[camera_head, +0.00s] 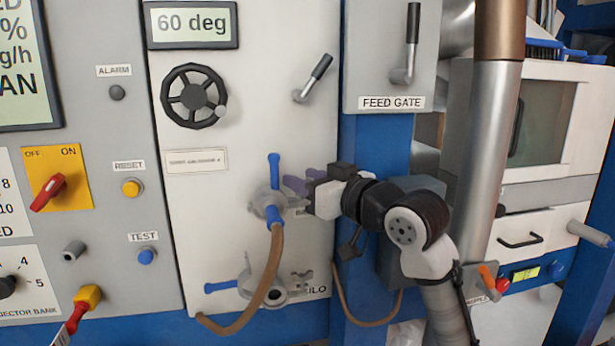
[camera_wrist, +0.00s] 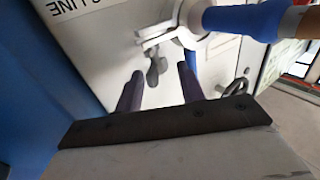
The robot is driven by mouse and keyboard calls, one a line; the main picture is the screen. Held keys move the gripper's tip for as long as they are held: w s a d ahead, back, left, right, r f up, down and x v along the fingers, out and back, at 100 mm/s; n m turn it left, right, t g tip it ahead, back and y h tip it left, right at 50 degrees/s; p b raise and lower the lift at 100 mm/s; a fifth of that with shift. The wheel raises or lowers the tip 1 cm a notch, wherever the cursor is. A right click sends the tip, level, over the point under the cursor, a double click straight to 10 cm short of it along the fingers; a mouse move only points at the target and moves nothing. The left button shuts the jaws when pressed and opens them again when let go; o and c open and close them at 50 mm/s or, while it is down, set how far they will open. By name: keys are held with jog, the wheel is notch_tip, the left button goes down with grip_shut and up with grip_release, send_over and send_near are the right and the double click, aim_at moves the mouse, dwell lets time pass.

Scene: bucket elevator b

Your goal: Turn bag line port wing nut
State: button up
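The bag line port (camera_head: 262,206) is the upper port on the pale panel, a grey clamp fitting with a blue handle (camera_head: 274,168) pointing up. A brown hose (camera_head: 270,270) with a blue cuff (camera_wrist: 245,19) is joined to it. Its grey wing nut (camera_wrist: 156,66) shows in the wrist view, between and beyond the two purple fingertips. In the head view I cannot make the nut out behind the fingers. My gripper (camera_head: 291,185) is open, right of the port and pointing left at it; it also shows in the wrist view (camera_wrist: 160,72). No finger contact is clear.
A lower port (camera_head: 270,292) with its own blue handle (camera_head: 220,287) sits below, partly crossed by the hose. A black handwheel (camera_head: 194,96) and a lever (camera_head: 312,78) are above. A metal pipe (camera_head: 490,160) stands right of my arm.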

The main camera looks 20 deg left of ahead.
grip_shut()
jog(key=shift+t, duration=0.3)
jog(key=shift+s+a+m+t+h+b, duration=0.15)
jog(key=shift+a+m+t+h+b, duration=0.15)
jog(key=shift+m+t+h, duration=1.65)
jog(key=shift+s+a+m+t+h+b, duration=0.35)
jog(key=shift+m+t+h, duration=0.75)
jog(key=shift+m+h, duration=1.65)
jog(key=shift+w+a+m+t+h+b, duration=0.1)
jog(key=shift+m+t+h+b, duration=0.35)
jog(key=shift+m+t+h, duration=1.9)
jog(key=shift+n+g+h, duration=0.75)
jog(key=shift+g+h, duration=0.05)
jog(key=shift+h, duration=0.15)
